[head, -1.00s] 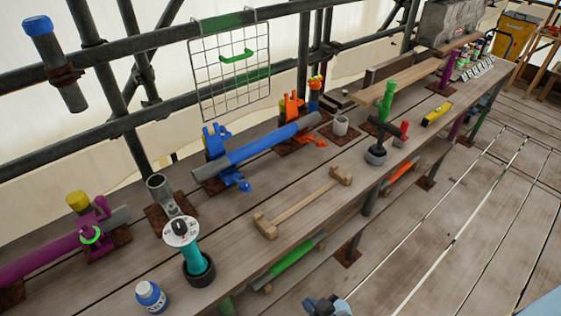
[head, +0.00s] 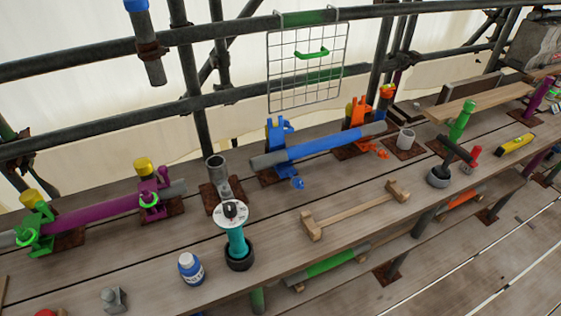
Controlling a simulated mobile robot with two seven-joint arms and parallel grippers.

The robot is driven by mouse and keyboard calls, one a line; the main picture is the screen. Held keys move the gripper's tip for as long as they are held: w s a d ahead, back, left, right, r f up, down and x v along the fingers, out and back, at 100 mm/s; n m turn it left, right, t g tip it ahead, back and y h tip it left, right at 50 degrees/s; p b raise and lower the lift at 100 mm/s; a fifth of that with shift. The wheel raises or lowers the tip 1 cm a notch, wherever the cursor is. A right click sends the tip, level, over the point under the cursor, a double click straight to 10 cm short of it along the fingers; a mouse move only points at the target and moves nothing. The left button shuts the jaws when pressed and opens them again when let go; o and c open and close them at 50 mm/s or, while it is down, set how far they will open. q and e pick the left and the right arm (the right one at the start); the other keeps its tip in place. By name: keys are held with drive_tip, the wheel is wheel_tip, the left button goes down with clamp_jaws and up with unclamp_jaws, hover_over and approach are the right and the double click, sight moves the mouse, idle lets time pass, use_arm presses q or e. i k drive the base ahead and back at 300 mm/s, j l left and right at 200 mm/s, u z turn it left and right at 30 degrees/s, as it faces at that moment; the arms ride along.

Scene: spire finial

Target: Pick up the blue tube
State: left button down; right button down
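The blue tube (head: 335,142) is a long tube with a blue middle and bare grey ends. It lies nearly level along the back of the plank bench, rising slightly to the right. Its left part rests at a blue clamp (head: 278,130), with a small blue piece (head: 297,184) in front. Its right part rests at an orange clamp (head: 358,113), with an orange piece (head: 381,152) in front. I cannot tell whether the clamps grip it. Neither of my grippers shows in the head view, and nothing is seen touching the tube.
A wire grid (head: 307,68) hangs from the scaffold rail behind the tube. A purple tube (head: 95,213) sits in clamps at left.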

sight(324, 144)
drive_tip(key=u, duration=0.35)
drive_tip(key=l+u, duration=0.55)
drive_tip(key=u, duration=0.15)
drive_tip(key=l+u, duration=0.25)
drive_tip(key=u, duration=0.15)
drive_tip(key=k+l+u, duration=0.1)
drive_tip(key=l, duration=0.25)
drive_tip(key=k+l+u, duration=0.15)
drive_tip(key=l, duration=0.2)
drive_tip(key=k+l+u, duration=0.1)
drive_tip(key=k+l, duration=0.1)
drive_tip(key=l, duration=0.1)
